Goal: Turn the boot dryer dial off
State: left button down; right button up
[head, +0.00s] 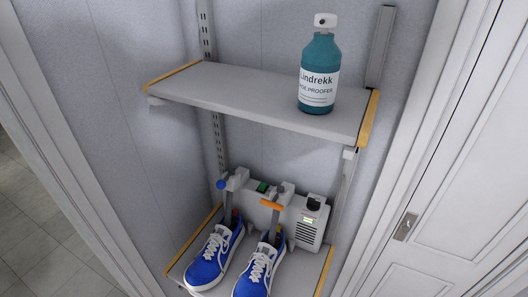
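The boot dryer (285,212) is a pale grey unit at the back of the lower shelf, against the wall. Its right end has a vented front and a small lit yellow-green panel. A dark knob-like part (314,199) on top of that end may be the dial; I cannot read its setting. A green part, a blue ball end and an orange bar also show on or near the dryer. Two blue-and-white shoes (210,262) (260,268) stand in front, with upright dryer parts at their openings. Neither of my grippers is in view.
The lower shelf (304,280) has some bare room right of the shoes. A white door (450,190) stands at the right; a tiled floor shows at left.

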aim_at(312, 205)
jog(key=i+l+z, duration=0.7)
jog(key=i+l, duration=0.15)
